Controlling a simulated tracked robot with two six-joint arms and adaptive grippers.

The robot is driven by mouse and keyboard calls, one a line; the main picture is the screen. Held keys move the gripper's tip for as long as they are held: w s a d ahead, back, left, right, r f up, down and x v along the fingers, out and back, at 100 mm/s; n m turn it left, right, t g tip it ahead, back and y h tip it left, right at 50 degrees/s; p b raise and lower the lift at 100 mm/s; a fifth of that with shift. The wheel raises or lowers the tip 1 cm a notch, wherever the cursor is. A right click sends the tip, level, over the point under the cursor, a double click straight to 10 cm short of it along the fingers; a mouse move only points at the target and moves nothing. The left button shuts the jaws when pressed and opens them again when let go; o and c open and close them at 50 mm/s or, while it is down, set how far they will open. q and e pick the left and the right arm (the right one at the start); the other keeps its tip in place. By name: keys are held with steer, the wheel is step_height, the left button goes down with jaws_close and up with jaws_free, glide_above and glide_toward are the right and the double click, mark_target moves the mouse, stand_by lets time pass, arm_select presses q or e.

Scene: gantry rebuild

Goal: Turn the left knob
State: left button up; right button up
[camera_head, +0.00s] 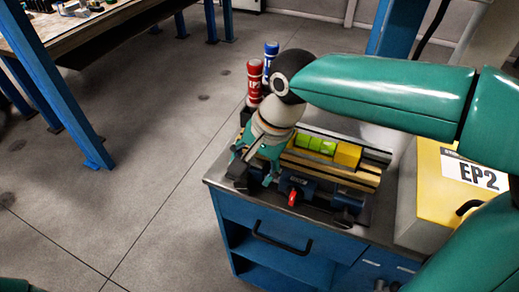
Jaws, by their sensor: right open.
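A fixture (335,170) with light rails and dark blue clamp parts sits on top of a blue cabinet. Yellow and green blocks (316,145) lie in a row along it. A red knob or handle (292,197) shows on its front side near the middle. My right gripper (254,178) is open, pointing down over the left end of the fixture. It covers that end, so a knob there is hidden, and I cannot tell whether the fingers touch anything. My left gripper is not in view.
A red bottle (254,83) and a blue bottle (270,58) stand behind my right gripper. A yellow case marked EP2 (440,200) stands right of the fixture. The blue cabinet (265,225) has a dark handle. A workbench (75,35) is at upper left; the floor between is clear.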

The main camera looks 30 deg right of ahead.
steer(key=v, duration=0.5)
steer(key=shift+r, duration=0.2)
